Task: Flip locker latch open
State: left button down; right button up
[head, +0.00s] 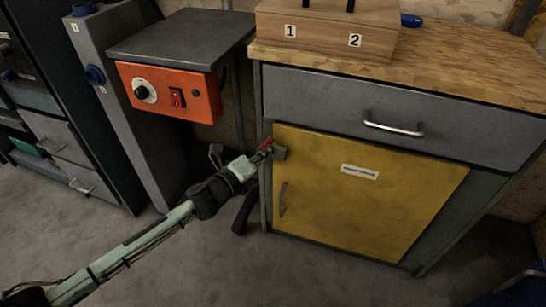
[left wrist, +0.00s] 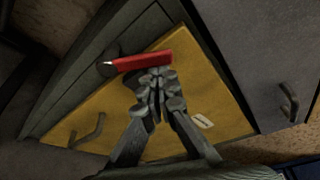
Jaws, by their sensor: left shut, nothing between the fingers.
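The yellow locker door (head: 350,205) is closed in the grey cabinet. The red latch lever (head: 266,144) is at the door's upper left edge. In the left wrist view the red latch lever (left wrist: 160,62) lies across the picture, with its dark round mount at its left end. My left gripper (head: 262,157) is at the latch, shut and empty. In the left wrist view the fingertips (left wrist: 153,80) are right beside the lever; I cannot tell if they touch it. The door handle (head: 282,199) is low on the door's left side. My right gripper is not in view.
A grey drawer (head: 390,115) with a metal handle is above the door, under a wooden top (head: 470,68) carrying a numbered wooden box (head: 325,30). An orange control box (head: 170,92) hangs under a grey shelf to the left. The floor (head: 210,265) in front is clear.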

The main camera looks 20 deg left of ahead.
aim_at(273, 134)
pick_arm(q)
jog(key=a+n+b, duration=0.1)
jog(key=n, duration=0.1)
jog(key=a+r+n+t+h, duration=0.1)
jog(key=n, duration=0.1)
jog(key=shift+a+r+n+b, duration=0.1)
jog(key=shift+a+n+b, duration=0.1)
jog(key=shift+n+b, duration=0.15)
jog(key=shift+a+r+n+t, duration=0.1)
jog(key=shift+a+n+t, duration=0.2)
jog(key=shift+n, duration=0.15)
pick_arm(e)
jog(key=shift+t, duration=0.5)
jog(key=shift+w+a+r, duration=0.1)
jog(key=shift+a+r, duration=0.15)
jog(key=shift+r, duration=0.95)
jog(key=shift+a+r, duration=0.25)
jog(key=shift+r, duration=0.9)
pick_arm(q)
jog(key=shift+w+d, duration=0.1)
jog(key=shift+d, duration=0.05)
